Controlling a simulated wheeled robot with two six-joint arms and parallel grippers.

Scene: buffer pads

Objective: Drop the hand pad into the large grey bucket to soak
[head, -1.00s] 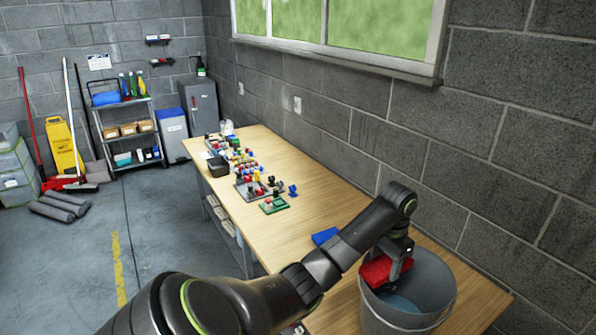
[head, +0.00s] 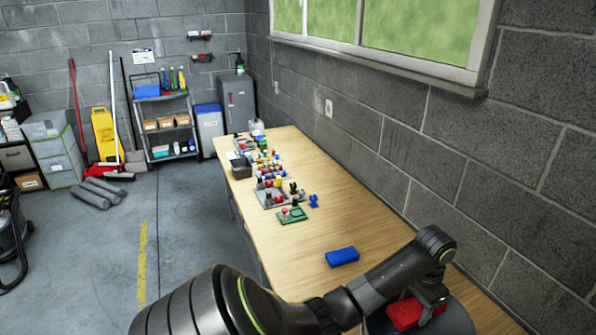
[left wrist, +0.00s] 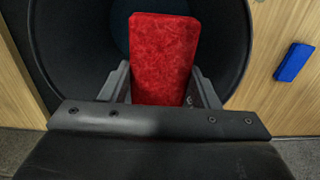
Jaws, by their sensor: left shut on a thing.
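The red hand pad (left wrist: 163,60) is held between the fingers of my left gripper (left wrist: 163,88). In the head view the pad (head: 405,312) shows below my left gripper (head: 425,300), low at the right. The large grey bucket (head: 452,322) stands on the table under it, partly cut off by the picture's bottom edge. In the left wrist view the pad lies over the bucket's dark opening, with the bucket wall (left wrist: 240,50) around it. I cannot tell how deep the pad is. My right gripper is not in view.
A blue pad (head: 342,257) lies on the wooden table (head: 350,215), left of the bucket. A green board (head: 292,215) and many small coloured parts sit farther back. A block wall with a window borders the table's right side. Grey rolls (head: 103,192) lie on the floor.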

